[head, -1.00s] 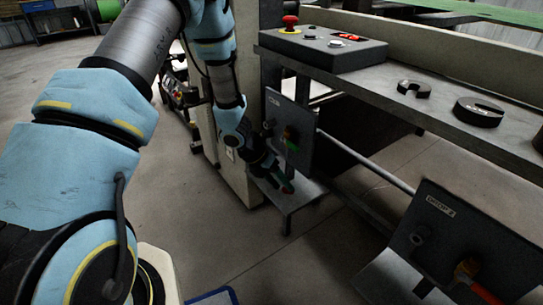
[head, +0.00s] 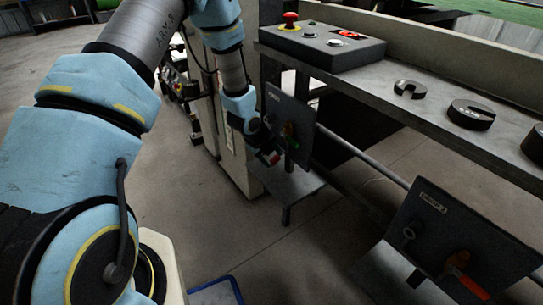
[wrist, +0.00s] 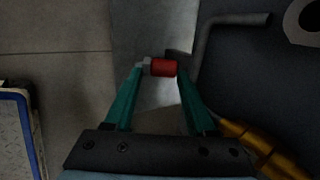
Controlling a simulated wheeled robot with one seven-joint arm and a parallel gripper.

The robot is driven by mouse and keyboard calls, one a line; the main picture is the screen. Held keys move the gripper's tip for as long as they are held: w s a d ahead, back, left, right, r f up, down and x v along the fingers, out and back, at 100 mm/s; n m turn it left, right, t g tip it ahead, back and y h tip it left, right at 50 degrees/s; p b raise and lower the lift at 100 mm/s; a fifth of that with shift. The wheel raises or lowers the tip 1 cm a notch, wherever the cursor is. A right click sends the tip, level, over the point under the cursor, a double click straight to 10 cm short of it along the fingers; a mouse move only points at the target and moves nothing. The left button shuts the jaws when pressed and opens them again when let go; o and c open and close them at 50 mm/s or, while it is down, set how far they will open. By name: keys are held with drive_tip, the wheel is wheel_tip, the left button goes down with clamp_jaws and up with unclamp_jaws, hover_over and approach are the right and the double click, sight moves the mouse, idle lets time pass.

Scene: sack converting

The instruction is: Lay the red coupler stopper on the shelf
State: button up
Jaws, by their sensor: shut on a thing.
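My gripper (head: 268,156) is in front of the left dark panel, above the small grey shelf (head: 287,186). In the wrist view my gripper (wrist: 160,68) has its teal fingers closed on the red stopper (wrist: 164,67), which lies crosswise between the fingertips. A small pale end shows at its left side. The stopper also shows as a small red spot in the head view (head: 275,158). A lighter grey surface (wrist: 150,25), apparently the shelf, lies behind the stopper in the wrist view. The gap between the stopper and it cannot be judged.
The panel (head: 285,110) has a bent grey pipe (wrist: 210,35) and an orange-yellow handle (wrist: 255,140) close to the right finger. A blue-rimmed tray (head: 236,290) is on the floor. A second panel (head: 470,235) stands right. A bench above holds a control box (head: 320,45).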

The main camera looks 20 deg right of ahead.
drive_tip(key=shift+f+b, duration=1.75)
drive_tip(key=shift+f, duration=1)
drive_tip(key=o, duration=1.4)
drive_tip(key=shift+o, duration=0.2)
drive_tip(key=shift+r, duration=0.1)
drive_tip(key=p+v, duration=0.2)
drive_tip(key=v, duration=0.8)
drive_tip(key=shift+a+r, duration=0.2)
drive_tip(key=shift+r, duration=0.1)
